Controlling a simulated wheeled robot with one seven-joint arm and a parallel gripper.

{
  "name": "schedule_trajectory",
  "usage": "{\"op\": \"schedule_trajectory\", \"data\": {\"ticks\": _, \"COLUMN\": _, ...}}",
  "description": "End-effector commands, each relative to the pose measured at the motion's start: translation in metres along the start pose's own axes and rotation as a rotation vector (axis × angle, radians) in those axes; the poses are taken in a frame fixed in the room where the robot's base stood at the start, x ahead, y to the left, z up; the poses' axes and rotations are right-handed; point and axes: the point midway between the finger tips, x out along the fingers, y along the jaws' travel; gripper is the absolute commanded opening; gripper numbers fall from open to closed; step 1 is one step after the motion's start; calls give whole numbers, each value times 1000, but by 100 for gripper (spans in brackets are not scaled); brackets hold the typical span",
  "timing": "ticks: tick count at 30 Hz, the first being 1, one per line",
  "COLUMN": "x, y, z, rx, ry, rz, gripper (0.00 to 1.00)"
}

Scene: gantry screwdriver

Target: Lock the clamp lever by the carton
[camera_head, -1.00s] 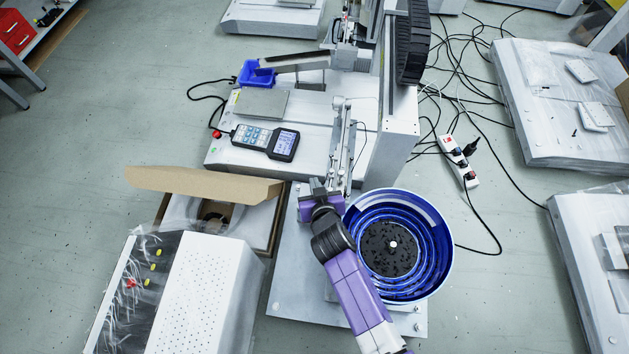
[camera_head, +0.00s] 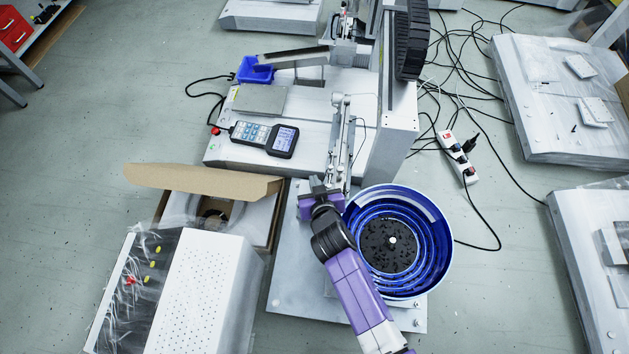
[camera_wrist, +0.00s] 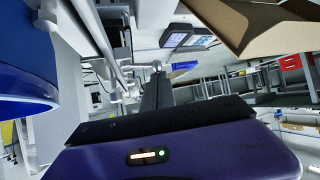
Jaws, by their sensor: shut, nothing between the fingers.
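The open carton (camera_head: 200,180) stands left of my gripper, its brown flap raised; its flap (camera_wrist: 262,25) also fills the upper right of the wrist view. My gripper (camera_head: 316,184) is shut and empty, between the carton and the blue bowl, at the near end of a metal rail (camera_head: 337,145). Its closed fingers show in the middle of the wrist view (camera_wrist: 157,88). I cannot make out the clamp lever in either view; it is too small or hidden by my gripper and arm.
A blue bowl feeder (camera_head: 435,250) stands close on the right of my arm. A perforated white box (camera_head: 205,295) stands at lower left. A handheld controller (camera_head: 284,141) lies on the machine base beyond. Cables and a power strip (camera_head: 457,158) lie on the floor at right.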

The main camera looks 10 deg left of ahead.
Motion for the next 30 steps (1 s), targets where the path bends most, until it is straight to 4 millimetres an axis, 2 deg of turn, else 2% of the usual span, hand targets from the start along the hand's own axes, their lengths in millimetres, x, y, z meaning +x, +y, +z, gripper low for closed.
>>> {"op": "schedule_trajectory", "data": {"ticks": 30, "x": -25, "y": 15, "z": 17, "rx": 1, "ry": -3, "rz": 2, "gripper": 0}}
